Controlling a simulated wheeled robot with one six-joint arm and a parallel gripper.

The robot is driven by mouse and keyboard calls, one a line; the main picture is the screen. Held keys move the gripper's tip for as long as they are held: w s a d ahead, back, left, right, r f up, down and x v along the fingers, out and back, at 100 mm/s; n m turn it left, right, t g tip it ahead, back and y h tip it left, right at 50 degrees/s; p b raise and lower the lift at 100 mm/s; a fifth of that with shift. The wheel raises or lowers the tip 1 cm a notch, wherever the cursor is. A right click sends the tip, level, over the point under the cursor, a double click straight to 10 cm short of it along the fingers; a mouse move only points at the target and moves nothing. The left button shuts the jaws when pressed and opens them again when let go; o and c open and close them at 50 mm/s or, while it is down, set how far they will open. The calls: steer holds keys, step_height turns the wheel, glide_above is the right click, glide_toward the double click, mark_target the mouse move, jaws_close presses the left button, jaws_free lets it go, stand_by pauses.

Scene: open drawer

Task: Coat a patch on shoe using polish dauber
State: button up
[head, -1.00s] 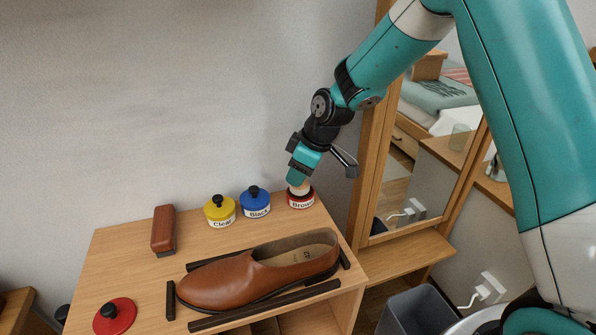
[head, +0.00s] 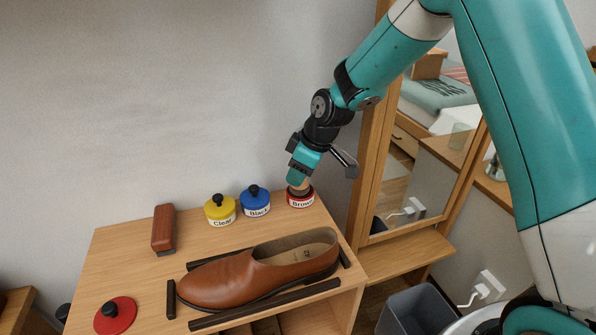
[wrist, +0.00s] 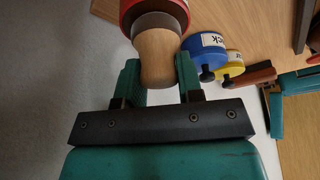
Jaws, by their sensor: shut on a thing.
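My gripper (wrist: 160,78) is shut on the wooden handle of the polish dauber (wrist: 158,55). The dauber's dark brown head points down into the open red tin labelled Brown (head: 301,199), at the shelf's back right. The tin's rim also shows behind the dauber in the wrist view (wrist: 127,10). The head's underside is hidden. The brown leather shoe (head: 225,280) lies on its side-view length across the front of the shelf top, toe to the left, apart from the dauber.
Dark strips (head: 264,305) frame the shoe. A blue Black tin (head: 256,208) and a yellow Clear tin (head: 220,216) stand lidded to the left. A brush (head: 163,230) and a red lid (head: 115,315) lie further left. A mirror (head: 425,150) stands at right.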

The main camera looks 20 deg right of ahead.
stand_by(0.4)
step_height(320, 180, up, 7)
steer(key=p, duration=0.6)
stand_by(0.7)
